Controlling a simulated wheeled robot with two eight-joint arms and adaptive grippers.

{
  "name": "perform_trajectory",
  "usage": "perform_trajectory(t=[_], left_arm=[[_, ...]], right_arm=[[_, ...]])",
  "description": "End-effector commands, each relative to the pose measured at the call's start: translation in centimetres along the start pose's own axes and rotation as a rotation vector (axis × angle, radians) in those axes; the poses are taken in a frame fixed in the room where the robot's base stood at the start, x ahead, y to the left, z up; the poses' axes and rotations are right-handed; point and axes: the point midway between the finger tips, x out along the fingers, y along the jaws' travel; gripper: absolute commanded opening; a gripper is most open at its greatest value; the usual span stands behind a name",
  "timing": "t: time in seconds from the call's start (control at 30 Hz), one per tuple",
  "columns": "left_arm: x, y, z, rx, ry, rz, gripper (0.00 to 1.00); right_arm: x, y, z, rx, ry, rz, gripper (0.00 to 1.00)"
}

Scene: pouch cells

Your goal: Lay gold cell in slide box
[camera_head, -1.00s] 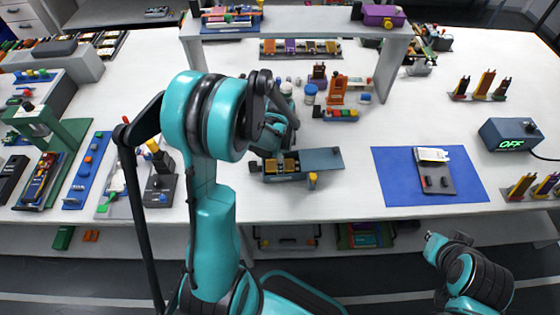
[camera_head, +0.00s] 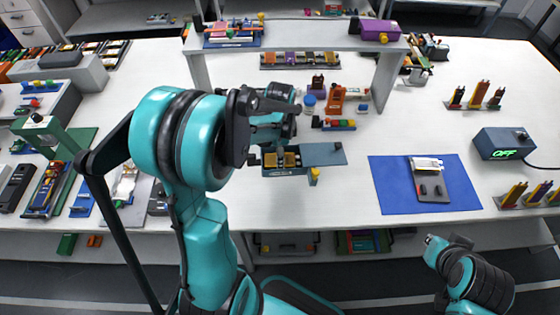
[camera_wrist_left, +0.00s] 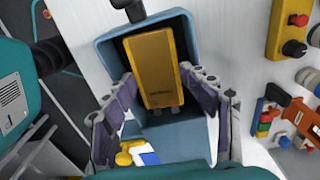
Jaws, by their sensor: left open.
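The slide box (camera_head: 323,153) is a blue-grey tray at the middle of the table's front, with a flat lid-like part to its right. The gold cell (camera_wrist_left: 163,65) lies inside the box's recess in the left wrist view; its gold also shows in the head view (camera_head: 280,160). My left gripper (camera_wrist_left: 158,76) is open above the box, one finger on each side of the cell, with gaps visible beside it. In the head view my left arm partly covers the box's left side. My right arm's end (camera_head: 434,243) is low at the front right; its fingers are too small to read.
A blue mat (camera_head: 392,190) with a dark plate (camera_head: 432,187) lies to the right. A grey shelf (camera_head: 300,38) bridges the back. Free white table lies between box and mat.

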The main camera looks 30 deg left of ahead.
Motion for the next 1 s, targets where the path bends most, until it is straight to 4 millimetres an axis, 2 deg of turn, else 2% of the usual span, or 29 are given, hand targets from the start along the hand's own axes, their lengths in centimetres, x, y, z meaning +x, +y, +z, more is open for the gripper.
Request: perform_trajectory(t=[0.03, 0.1, 0.37, 0.47, 0.7, 0.83, 1.0], left_arm=[[-1.2, 0.0, 0.0, 0.000, 0.000, 0.000, 0.67], [-2.2, 0.0, 0.0, 0.000, 0.000, 0.000, 0.67], [-4.5, 0.8, -0.3, -0.043, 0.009, -0.025, 0.67], [-6.2, 2.2, -0.9, -0.136, 0.035, -0.078, 0.67], [-10.8, 7.8, -2.4, -0.490, 0.194, -0.239, 0.67], [-12.1, 10.8, -2.8, -0.680, 0.319, -0.294, 0.67], [-12.6, 13.6, -3.1, -0.873, 0.469, -0.318, 0.67]], right_arm=[[-0.4, 0.0, -0.3, 0.000, 0.000, 0.000, 0.00], [-0.6, 0.0, -0.5, 0.000, 0.000, 0.000, 0.00], [-0.9, 0.0, -0.6, 0.000, 0.000, 0.000, 0.00], [-0.8, 0.0, -0.6, 0.000, 0.000, 0.000, 0.00], [-0.8, 0.0, -0.6, 0.000, 0.000, 0.000, 0.00], [-0.8, 0.0, -0.6, 0.000, 0.000, 0.000, 0.00], [-0.8, 0.0, -0.6, 0.000, 0.000, 0.000, 0.00]])
